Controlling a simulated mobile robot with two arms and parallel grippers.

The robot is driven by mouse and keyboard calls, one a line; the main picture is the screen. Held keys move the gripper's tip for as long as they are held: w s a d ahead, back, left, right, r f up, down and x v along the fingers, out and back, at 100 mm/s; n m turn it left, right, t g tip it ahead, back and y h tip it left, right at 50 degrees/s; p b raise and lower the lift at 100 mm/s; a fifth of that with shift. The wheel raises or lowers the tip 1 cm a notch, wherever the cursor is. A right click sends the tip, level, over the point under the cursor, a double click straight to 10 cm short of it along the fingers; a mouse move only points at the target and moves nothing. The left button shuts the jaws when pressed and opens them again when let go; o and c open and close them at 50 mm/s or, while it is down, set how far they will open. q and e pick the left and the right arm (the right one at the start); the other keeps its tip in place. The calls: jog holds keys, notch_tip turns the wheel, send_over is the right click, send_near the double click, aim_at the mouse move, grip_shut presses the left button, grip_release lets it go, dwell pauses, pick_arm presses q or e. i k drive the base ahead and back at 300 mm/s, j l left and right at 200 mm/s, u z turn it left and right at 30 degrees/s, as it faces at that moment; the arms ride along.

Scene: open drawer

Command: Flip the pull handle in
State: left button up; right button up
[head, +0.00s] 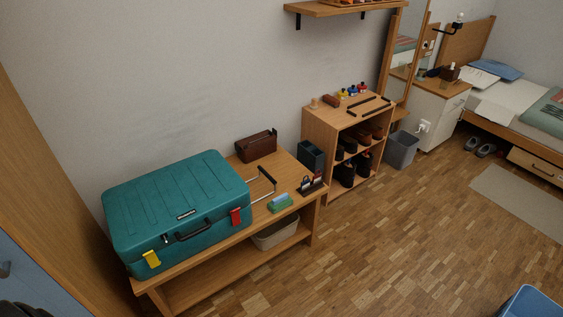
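A teal hard suitcase (175,205) lies shut on a low wooden bench at the left. A pull handle (267,173), with thin metal rods and a dark grip, sticks out from its right end over the bench top. A dark carry handle (194,231) is on the suitcase's front side, between a yellow latch (152,259) and a red latch (235,217). Neither of my grippers can be made out in the head view.
On the bench (304,204) near the pull handle are a brown box (256,146), a dark holder (311,155), a green-and-blue brush (280,203) and a small rack (312,185). A basket (275,233) sits below. A shoe shelf (321,120) stands beyond. The floor in front is clear.

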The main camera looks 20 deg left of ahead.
aim_at(260, 168)
jog(key=i+l+u, duration=0.2)
jog(key=i+u, duration=0.3)
jog(key=i+l+u, duration=1.25)
jog(key=l+u, duration=0.15)
jog(key=l, duration=0.3)
